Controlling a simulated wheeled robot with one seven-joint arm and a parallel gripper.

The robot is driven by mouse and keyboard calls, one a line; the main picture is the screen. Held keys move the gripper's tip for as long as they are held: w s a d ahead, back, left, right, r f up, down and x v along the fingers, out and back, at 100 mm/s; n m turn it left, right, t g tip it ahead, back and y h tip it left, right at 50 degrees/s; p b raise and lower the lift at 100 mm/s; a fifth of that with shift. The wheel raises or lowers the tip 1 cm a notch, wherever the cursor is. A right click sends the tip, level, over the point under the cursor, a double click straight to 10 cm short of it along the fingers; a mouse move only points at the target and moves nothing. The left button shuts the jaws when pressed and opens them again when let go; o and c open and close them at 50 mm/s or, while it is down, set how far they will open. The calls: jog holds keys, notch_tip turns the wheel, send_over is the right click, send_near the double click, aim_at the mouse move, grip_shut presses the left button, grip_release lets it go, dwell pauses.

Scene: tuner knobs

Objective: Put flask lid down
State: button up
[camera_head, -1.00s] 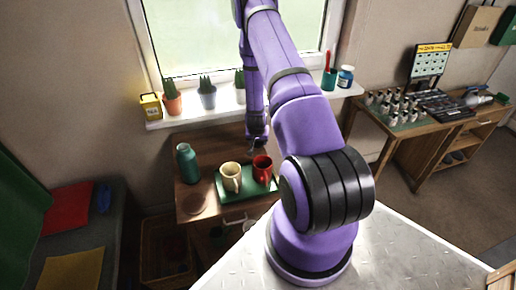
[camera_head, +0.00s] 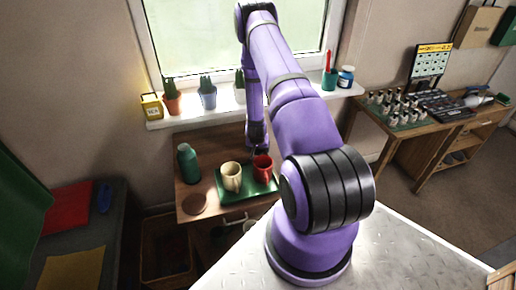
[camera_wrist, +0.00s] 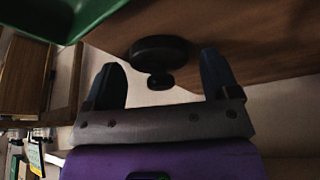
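The green flask (camera_head: 188,163) stands upright at the left of the small wooden table (camera_head: 180,208). A dark round lid with a small knob (camera_wrist: 158,52) shows in the wrist view, against the brown wooden surface, its knob towards my gripper. It appears to rest on the wood. My gripper (camera_wrist: 160,63) is open, its two dark fingers wide apart with the lid between and just beyond them, a gap on each side. In the head view the lid is not discernible; my gripper (camera_head: 257,154) is small and dark behind the tray.
A green tray (camera_head: 232,198) with a cream mug (camera_head: 231,177) and a red mug (camera_head: 263,168) lies close in front of my gripper. A round brown coaster (camera_head: 194,204) lies at the front left. The windowsill (camera_head: 180,119) with potted plants is behind.

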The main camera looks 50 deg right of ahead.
jog(key=shift+r, duration=0.15)
jog(key=shift+r, duration=0.25)
jog(key=a+r+n+t+y, duration=0.15)
jog(key=a+r, duration=0.55)
jog(key=r, duration=0.7)
jog(key=a+r+n, duration=0.2)
jog(key=a+r, duration=0.5)
jog(key=r, duration=0.7)
jog(key=a+r+n+t+y, duration=0.1)
jog(key=a+r, duration=0.6)
jog(key=r, duration=0.8)
jog(key=s+a+r+n, duration=0.4)
jog(key=s+a+r, duration=0.5)
jog(key=s+r, duration=0.25)
jog(key=s+a+r+n, duration=0.1)
jog(key=s+a+r, duration=0.1)
jog(key=s, duration=0.5)
jog(key=s+a+r+n+y, duration=0.1)
jog(key=s+a+r, duration=0.2)
jog(key=s, duration=0.4)
jog(key=shift+r, duration=0.15)
